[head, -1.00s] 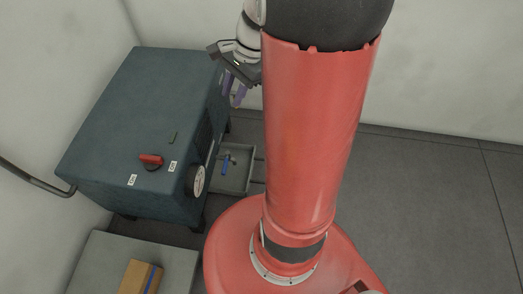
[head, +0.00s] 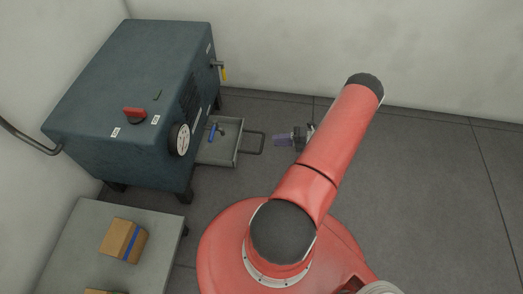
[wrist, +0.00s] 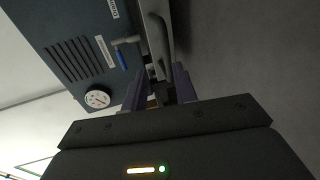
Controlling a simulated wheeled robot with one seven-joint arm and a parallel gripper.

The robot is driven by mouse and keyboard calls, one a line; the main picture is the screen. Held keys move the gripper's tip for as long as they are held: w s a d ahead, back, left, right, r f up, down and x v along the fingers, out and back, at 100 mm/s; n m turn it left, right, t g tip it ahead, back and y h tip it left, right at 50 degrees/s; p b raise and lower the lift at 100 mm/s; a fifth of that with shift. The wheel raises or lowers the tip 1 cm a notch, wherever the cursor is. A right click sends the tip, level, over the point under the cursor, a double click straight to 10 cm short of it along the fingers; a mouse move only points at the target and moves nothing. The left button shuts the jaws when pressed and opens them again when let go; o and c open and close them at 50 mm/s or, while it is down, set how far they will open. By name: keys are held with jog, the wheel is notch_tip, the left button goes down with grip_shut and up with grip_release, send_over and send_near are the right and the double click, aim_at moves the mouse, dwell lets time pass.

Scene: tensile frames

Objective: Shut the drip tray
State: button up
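The drip tray (head: 229,156) is a shallow grey tray pulled out from under the dark blue-green machine (head: 120,75). Its looped handle (head: 262,143) sticks out to the right. In the wrist view, a pale grey part of the tray (wrist: 152,22) shows above the fingers. My gripper (head: 283,140) has purple fingers and is just right of the handle, pointing left at it. In the wrist view my gripper (wrist: 160,85) has its fingers apart, with nothing seen held. I cannot tell whether they touch the handle.
A blue-handled tap (head: 212,132) sits over the tray, and a yellow-handled valve (head: 222,72) juts from the machine's far end. A round gauge (head: 180,139) is on its near side. A grey table (head: 75,243) with a cardboard box (head: 119,239) stands lower left. Floor to the right is clear.

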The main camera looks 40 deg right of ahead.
aim_at(262, 142)
jog(key=shift+m, duration=0.5)
jog(key=x, duration=0.5)
jog(key=f+x, duration=0.1)
jog(key=x, duration=0.1)
jog(key=shift+w+a+f, duration=0.1)
jog(key=shift+a, duration=0.1)
grip_shut()
